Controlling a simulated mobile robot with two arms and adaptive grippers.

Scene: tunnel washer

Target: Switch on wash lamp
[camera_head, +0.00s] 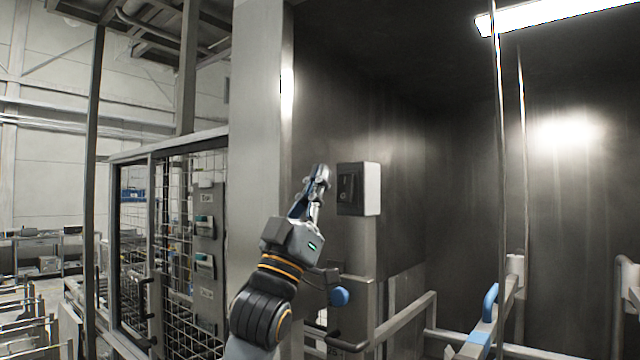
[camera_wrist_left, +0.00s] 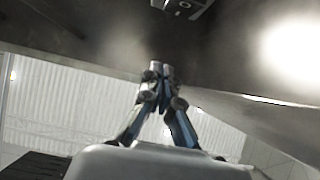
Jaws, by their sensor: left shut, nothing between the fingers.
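A grey switch box (camera_head: 358,188) with a dark rocker switch (camera_head: 346,188) on its front is mounted on a metal post beside the dark washer wall. My left gripper (camera_head: 321,170) is just left of the box, pointing up, with its fingers shut and empty. A gap shows between fingertips and box. In the left wrist view the shut fingertips (camera_wrist_left: 160,66) are below a dark box (camera_wrist_left: 182,6), cut off by the top edge. A bright strip lamp (camera_head: 550,14) glows at the upper right; I cannot tell whether it is the wash lamp. My right gripper is out of view.
A mesh gate (camera_head: 180,250) with small control boxes stands left of a wide grey pillar (camera_head: 259,110). A blue knob (camera_head: 340,296) and metal rails (camera_head: 405,318) lie below the switch box. Thin vertical rods (camera_head: 500,150) stand at right.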

